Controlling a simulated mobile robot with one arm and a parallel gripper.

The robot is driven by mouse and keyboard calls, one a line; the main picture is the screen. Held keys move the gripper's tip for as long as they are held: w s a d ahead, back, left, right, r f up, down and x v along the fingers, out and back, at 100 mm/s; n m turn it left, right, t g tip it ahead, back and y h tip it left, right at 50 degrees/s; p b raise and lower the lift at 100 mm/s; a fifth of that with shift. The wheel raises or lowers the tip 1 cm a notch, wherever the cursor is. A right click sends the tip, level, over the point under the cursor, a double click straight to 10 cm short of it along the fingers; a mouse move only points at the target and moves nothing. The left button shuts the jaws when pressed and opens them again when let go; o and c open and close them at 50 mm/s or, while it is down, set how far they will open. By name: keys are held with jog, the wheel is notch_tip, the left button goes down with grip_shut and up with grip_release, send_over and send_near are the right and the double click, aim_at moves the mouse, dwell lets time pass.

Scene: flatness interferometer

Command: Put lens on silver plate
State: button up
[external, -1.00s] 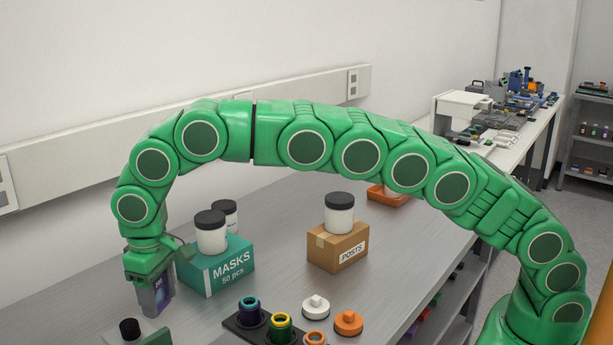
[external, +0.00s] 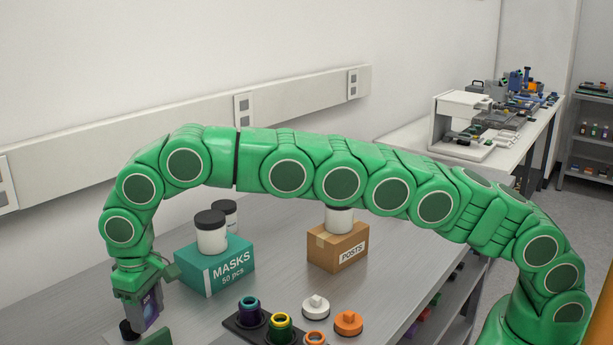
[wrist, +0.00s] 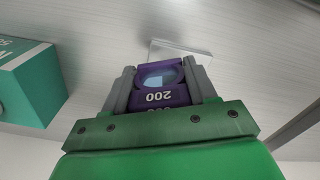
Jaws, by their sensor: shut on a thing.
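The lens is in a purple mount marked 200 (wrist: 170,98), with a pale bluish glass at its tip. My gripper (wrist: 158,76) is shut on the mount, with a grey finger on each side. In the external view the purple lens mount (external: 151,308) hangs below my gripper (external: 140,300), at the front left of the bench. In the wrist view a pale flat square plate (wrist: 188,50), apparently the silver plate, lies just beyond the lens, partly hidden by it. I cannot tell the gap between them. I cannot make out the plate in the external view.
The teal masks box (external: 213,266) stands right of my gripper, bearing white jars with black lids. A brown posts box (external: 338,250) stands farther right. A black tray (external: 243,330) with coloured ring mounts is at the front.

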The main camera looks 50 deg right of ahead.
jog(key=shift+f, duration=1.3)
jog(key=o, duration=1.2)
jog(key=shift+f, duration=0.15)
jog(key=shift+r, duration=3.85)
